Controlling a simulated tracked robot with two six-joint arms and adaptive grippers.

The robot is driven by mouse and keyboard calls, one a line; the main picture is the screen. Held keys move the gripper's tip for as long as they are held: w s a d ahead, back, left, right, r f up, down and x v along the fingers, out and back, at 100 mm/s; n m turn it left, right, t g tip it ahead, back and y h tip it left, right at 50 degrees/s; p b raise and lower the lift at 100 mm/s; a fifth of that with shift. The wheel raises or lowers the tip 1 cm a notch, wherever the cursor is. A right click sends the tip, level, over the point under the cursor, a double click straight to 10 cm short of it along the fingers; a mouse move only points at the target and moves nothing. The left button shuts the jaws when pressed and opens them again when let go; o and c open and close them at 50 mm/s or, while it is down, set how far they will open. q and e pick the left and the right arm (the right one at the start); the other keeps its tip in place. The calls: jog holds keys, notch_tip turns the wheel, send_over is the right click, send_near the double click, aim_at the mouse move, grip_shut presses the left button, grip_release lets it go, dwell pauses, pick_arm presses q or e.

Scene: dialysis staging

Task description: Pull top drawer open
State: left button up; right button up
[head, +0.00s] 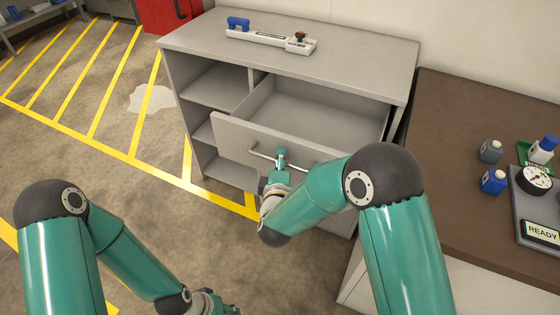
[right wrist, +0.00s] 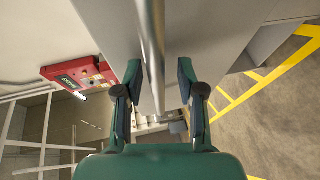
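The grey cabinet's top drawer (head: 235,137) stands well out of its frame, and its inside looks empty. Its metal bar handle (head: 262,155) crosses the drawer front. My right gripper (head: 281,158) is at the middle of the handle. In the right wrist view the handle bar (right wrist: 152,45) runs between the two fingertips of this gripper (right wrist: 160,82), with a visible gap on each side. The fingers look open around the bar, not closed on it. My left gripper (head: 215,303) is low at the bottom edge, away from the cabinet, with its fingers partly cut off.
A white device with a blue part (head: 270,38) lies on the cabinet top (head: 350,50). Open shelves (head: 215,88) are left of the drawer. A brown table (head: 450,150) with bottles and a gauge stands close at right. Striped floor at left is clear.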

jog(key=v, duration=1.2)
jog(key=shift+f, duration=0.15)
jog(key=w+d+f+m+g+h+p, duration=0.2)
jog(key=d+f+h+p, duration=0.1)
jog(key=d, duration=0.9)
jog(key=s+d+f+m+g+y+p, duration=0.1)
jog(key=s+d+f+m+g+p, duration=0.25)
jog(key=d+f, duration=0.3)
jog(key=s+a+f+m+g+y, duration=0.4)
jog(key=s+m, duration=0.2)
jog(key=s, duration=0.3)
jog(key=s+a+f+m+g+y, duration=0.4)
jog(key=s+a+f+m+g, duration=0.1)
jog(key=s, duration=0.4)
jog(key=shift+m+p, duration=0.4)
jog(key=shift+m, duration=0.25)
